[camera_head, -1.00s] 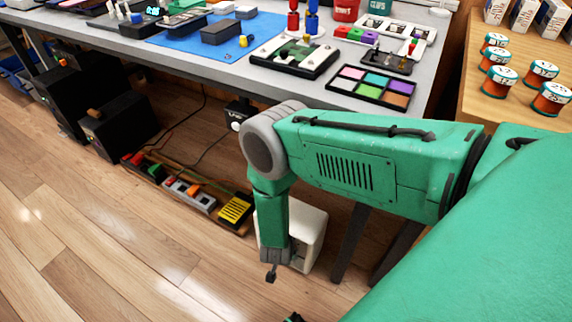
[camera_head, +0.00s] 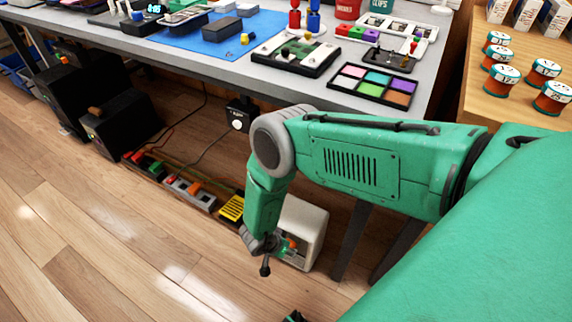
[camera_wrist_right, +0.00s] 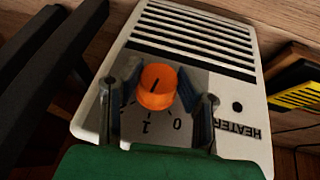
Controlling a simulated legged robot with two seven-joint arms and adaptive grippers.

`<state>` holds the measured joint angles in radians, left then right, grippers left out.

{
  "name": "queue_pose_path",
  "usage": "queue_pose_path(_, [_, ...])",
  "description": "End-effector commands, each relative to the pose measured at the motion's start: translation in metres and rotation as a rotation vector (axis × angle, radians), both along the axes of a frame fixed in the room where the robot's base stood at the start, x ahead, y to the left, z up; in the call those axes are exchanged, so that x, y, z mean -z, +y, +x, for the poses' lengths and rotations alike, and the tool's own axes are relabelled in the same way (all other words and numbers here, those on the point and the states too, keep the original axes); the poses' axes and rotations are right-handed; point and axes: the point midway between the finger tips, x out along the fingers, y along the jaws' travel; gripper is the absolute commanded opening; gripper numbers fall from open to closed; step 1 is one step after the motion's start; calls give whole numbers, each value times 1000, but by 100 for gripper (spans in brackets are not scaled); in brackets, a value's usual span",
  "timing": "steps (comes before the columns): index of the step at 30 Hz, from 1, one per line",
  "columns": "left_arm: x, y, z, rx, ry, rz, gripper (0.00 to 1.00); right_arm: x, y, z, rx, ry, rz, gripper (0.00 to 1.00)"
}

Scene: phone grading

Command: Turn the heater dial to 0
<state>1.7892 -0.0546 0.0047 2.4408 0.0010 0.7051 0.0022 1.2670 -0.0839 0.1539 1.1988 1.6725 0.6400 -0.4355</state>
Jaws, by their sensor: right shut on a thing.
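The white heater (camera_head: 306,222) stands on the floor under the table. In the right wrist view the heater (camera_wrist_right: 192,18) shows its slotted grille, its upside-down HEATER label and an orange dial (camera_wrist_right: 157,86). The marks 1 and 0 show on the grey plate just below the dial, and its dark pointer line lies slanted on the cap; which mark it points to is unclear. My right gripper (camera_wrist_right: 158,100) has one finger on each side of the dial and is shut on it. In the head view the right gripper (camera_head: 277,254) is at the heater's front.
The table (camera_head: 300,85) above carries trays and small parts. A dark table leg (camera_head: 350,243) stands right of the heater. A power strip (camera_head: 188,192) and a yellow-black block (camera_head: 231,209) lie left of it. Open wooden floor lies in front.

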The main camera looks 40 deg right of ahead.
Motion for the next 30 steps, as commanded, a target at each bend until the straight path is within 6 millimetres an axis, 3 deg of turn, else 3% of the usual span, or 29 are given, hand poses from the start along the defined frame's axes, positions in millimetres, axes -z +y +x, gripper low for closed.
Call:
queue_pose_path(8, [0, 0, 0, 0, 0, 0, 40, -2, -6, 5, -1, -9, -11, 2])
queue_pose_path(9, [0, 0, 0, 0, 0, 0, 40, -2, -6, 5, -1, -10, -11, 45])
queue_pose_path(10, [0, 0, 0, 0, 0, 0, 40, -2, -5, 5, -1, -9, -10, 52])
queue_pose_path(21, [-1, 0, -1, 0, -3, 0, 40, -6, 0, 3, -1, -4, -4, 52])
queue_pose_path(30, [-1, 0, -1, 0, -3, 0, 40, -56, 25, 4, -2, -5, -3, 52])
